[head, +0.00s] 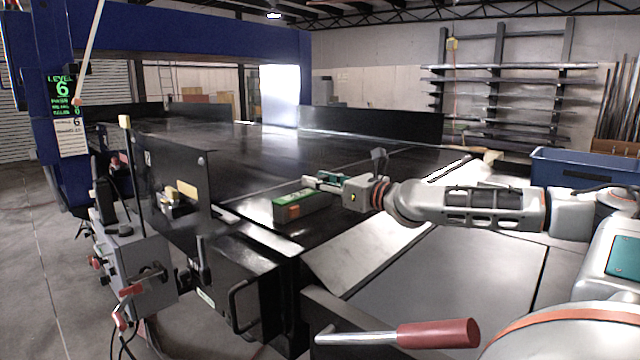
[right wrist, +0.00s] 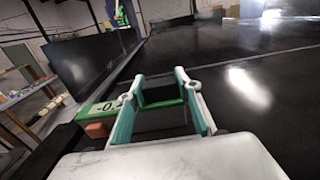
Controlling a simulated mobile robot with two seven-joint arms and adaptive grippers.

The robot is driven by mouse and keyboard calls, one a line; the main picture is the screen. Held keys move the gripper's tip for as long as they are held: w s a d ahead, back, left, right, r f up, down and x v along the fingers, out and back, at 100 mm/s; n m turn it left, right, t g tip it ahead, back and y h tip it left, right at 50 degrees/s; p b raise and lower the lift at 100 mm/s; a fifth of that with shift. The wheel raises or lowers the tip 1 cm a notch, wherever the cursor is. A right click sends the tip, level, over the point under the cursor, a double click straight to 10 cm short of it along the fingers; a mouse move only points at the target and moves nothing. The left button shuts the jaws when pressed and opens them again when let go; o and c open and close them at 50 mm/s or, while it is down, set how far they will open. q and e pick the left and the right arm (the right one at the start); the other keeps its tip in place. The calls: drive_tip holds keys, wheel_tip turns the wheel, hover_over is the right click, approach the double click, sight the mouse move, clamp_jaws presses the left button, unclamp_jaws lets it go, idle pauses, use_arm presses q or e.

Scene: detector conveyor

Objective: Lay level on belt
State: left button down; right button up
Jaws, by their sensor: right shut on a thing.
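The level is a green block with an orange patch (head: 295,207), at the near end of the black conveyor belt (head: 220,150) in the head view. My right gripper (head: 318,181) reaches in from the right and is shut on the level. The level looks close to flat. I cannot tell whether its underside touches the belt. My left gripper does not show.
A black guard plate (head: 170,180) stands along the near left edge. A red-handled lever (head: 438,333) is in the foreground. A blue bin (head: 585,170) stands at right. The belt beyond is clear.

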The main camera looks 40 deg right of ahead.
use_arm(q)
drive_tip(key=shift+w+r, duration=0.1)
use_arm(e)
drive_tip(key=o, duration=1.3)
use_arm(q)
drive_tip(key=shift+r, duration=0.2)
use_arm(e)
drive_tip(key=shift+s, duration=0.1)
